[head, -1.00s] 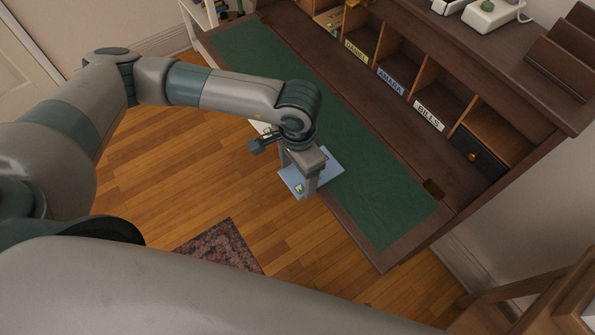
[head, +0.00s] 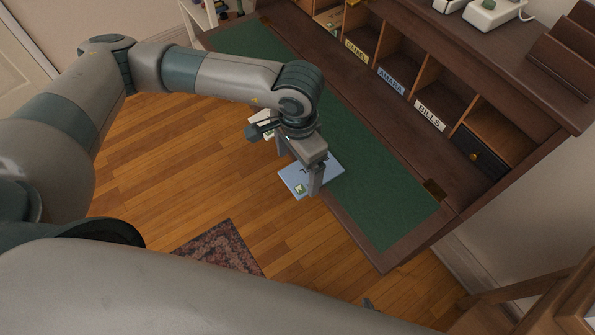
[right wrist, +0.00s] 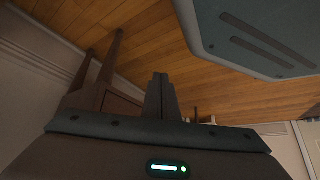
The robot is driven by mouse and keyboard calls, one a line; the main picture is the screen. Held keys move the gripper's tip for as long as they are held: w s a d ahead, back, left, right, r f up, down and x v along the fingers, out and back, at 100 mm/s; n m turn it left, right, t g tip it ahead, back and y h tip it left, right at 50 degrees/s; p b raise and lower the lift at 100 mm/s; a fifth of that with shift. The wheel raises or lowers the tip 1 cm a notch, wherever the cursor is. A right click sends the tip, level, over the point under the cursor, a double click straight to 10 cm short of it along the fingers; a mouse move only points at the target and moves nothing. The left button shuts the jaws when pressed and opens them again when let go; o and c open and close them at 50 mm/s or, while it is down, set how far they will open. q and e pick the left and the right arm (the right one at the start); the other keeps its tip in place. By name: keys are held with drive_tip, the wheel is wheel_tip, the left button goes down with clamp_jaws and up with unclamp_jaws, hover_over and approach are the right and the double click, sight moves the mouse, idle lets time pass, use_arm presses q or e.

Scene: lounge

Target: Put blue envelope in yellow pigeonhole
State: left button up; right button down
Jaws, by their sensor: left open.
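The light blue envelope (head: 327,169) lies on the front edge of the green desk top, with a greenish stamp at its near corner. My left gripper (head: 299,166) is open, pointing down over the envelope, its fingers hiding part of it. I cannot tell whether they touch it. The pigeonhole with the yellow DANIEL label (head: 355,52) is at the back of the desk, left of the blue AMARA label (head: 390,81). My right gripper (right wrist: 161,97) shows in the right wrist view with its fingers together and nothing between them, away from the desk.
A pale envelope (head: 259,121) lies partly hidden behind my left gripper. The white BILLS label (head: 429,116) and a small dark drawer (head: 478,153) are further right. The green desk surface (head: 385,195) is clear to the right. A patterned rug (head: 222,250) lies on the floor.

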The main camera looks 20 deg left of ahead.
use_arm(q)
wheel_tip(320, 180, up, 3)
drive_tip(key=shift+w+r+b, duration=0.1)
drive_tip(key=shift+b, duration=0.35)
wheel_tip(320, 180, up, 5)
drive_tip(key=b, duration=0.1)
hover_over(298, 178)
drive_tip(key=shift+r, duration=0.2)
use_arm(e)
drive_tip(key=shift+w+d+f, duration=0.1)
drive_tip(key=shift+w+d, duration=0.1)
drive_tip(key=shift+w, duration=0.8)
use_arm(q)
drive_tip(key=shift+s, duration=0.2)
use_arm(e)
drive_tip(key=shift+s, duration=0.1)
